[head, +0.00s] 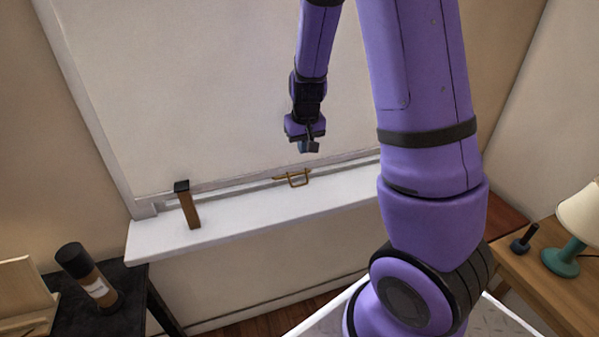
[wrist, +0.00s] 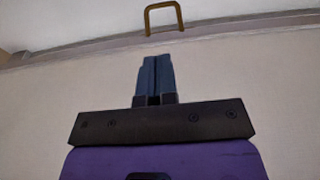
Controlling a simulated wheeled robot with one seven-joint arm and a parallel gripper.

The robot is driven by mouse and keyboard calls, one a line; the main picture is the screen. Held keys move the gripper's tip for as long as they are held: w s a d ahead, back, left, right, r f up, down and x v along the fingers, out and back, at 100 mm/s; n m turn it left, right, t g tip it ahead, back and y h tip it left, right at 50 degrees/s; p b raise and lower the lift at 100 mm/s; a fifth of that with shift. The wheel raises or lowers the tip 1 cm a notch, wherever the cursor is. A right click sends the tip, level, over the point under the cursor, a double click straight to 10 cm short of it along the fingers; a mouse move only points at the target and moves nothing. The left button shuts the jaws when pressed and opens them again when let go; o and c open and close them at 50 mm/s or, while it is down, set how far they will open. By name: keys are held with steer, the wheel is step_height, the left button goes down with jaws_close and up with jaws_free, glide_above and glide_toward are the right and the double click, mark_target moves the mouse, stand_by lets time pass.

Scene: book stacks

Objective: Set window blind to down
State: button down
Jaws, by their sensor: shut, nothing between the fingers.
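The window blind (head: 210,105) is a pale sheet that covers the window area in view. Its lower edge lies close above the white sill. A brass loop handle (head: 294,181) is at the middle of this lower edge; it also shows at the top of the wrist view (wrist: 163,5). My gripper (head: 309,147) is in front of the blind, a little above the handle and slightly right of it. In the wrist view its blue fingers (wrist: 155,75) are closed together, empty and apart from the handle. The blind's top is out of view.
A wooden block with a dark top (head: 188,206) stands on the white windowsill (head: 240,213), left of the handle. A dark table with a bottle (head: 92,280) is at lower left. A wooden table with a green lamp (head: 562,260) is at right.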

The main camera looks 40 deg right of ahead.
steer(key=f, duration=0.4)
steer(key=w+f, duration=0.1)
steer(key=f, duration=0.4)
steer(key=w+d+f, duration=0.1)
steer(key=f, duration=0.3)
steer(key=shift+w+f, duration=0.1)
steer(key=shift+f, duration=0.25)
steer(key=shift+f, duration=2.3)
steer(key=shift+r, duration=0.15)
steer(key=shift+r, duration=0.35)
step_height(320, 180, up, 13)
steer(key=s+a, duration=0.1)
steer(key=s, duration=0.1)
steer(key=shift+s, duration=0.15)
